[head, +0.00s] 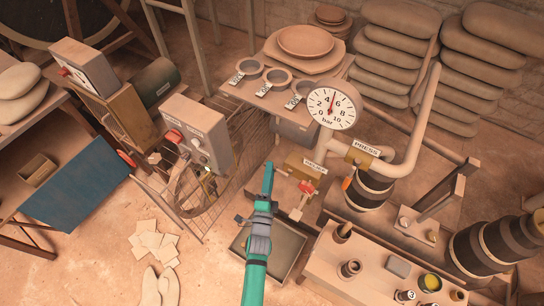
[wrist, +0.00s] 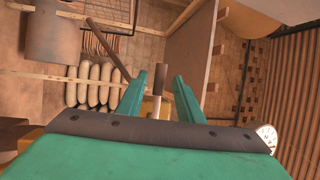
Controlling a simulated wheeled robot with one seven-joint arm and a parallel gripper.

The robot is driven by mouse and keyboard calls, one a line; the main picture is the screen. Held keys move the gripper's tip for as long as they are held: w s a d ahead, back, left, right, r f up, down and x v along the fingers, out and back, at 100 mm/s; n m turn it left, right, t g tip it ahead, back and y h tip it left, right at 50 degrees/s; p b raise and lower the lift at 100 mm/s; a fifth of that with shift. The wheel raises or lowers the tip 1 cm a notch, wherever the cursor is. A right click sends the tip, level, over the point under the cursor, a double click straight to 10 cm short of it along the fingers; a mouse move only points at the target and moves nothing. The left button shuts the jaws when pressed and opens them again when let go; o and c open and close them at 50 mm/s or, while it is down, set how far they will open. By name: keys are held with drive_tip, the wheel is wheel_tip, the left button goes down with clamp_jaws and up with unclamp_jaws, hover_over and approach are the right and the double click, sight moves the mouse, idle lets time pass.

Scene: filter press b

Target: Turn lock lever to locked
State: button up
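My gripper (head: 270,178) is teal and reaches up through the middle of the head view. In the wrist view my gripper (wrist: 159,84) has its two fingers apart, with a clear gap. Just right of the gripper in the head view, a small red-ended handle (head: 307,187) stands below a labelled brass-coloured block (head: 305,168). No readable label marks the lock lever, so I cannot tell whether this handle is it or how it is set.
A pressure gauge (head: 331,107) and pale pipe (head: 410,140) stand to the right, above a PRESS sign (head: 366,148). A grey control box (head: 197,137) with a red knob and a wire cage stand left. A dark tray (head: 285,250) lies below the gripper.

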drive_tip(key=x, duration=0.6)
drive_tip(key=shift+w, duration=0.15)
drive_tip(key=shift+d, duration=0.1)
drive_tip(key=shift+c, duration=0.2)
clamp_jaws()
